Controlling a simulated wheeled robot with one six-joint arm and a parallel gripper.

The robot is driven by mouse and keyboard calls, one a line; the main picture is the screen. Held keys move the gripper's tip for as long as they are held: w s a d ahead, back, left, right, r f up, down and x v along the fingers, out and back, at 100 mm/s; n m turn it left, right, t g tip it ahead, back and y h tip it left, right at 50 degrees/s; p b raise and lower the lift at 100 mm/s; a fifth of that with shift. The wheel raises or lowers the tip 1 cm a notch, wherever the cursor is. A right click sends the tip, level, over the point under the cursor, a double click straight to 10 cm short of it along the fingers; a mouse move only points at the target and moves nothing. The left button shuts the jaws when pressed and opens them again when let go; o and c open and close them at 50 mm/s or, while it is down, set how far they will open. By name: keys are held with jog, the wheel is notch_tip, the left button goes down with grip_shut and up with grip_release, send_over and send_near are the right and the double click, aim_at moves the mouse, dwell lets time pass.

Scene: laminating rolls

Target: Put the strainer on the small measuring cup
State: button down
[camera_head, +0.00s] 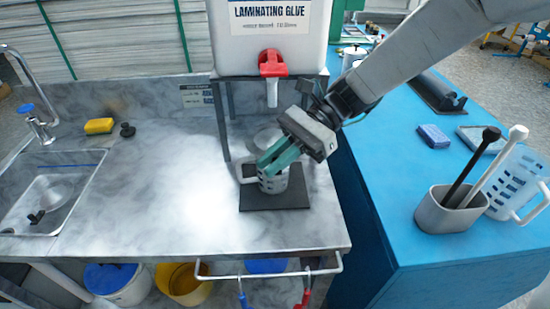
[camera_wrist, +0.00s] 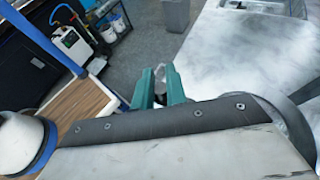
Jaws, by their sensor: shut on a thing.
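The small measuring cup (camera_head: 274,183) is grey with dark marks and a handle on its left. It stands upright on a dark square mat on the marble counter. My gripper (camera_head: 264,164) comes in from the upper right, its green fingers over the cup's rim. It is shut on what seems to be the strainer, which is mostly hidden behind the fingers. I cannot tell whether the strainer touches the cup. In the wrist view the fingers (camera_wrist: 161,88) are close together with a small pale and dark piece between them.
A glue tank with a red tap (camera_head: 271,64) stands on a frame just behind the cup. A pale round dish-like thing (camera_head: 266,138) lies behind my fingers. A grey holder (camera_head: 448,215) stands on the blue table.

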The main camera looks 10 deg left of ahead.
jog(key=shift+f, duration=0.55)
jog(key=c, duration=1.4)
grip_release()
jog(key=shift+r, duration=0.25)
jog(key=v, duration=1.2)
jog(key=shift+r, duration=0.4)
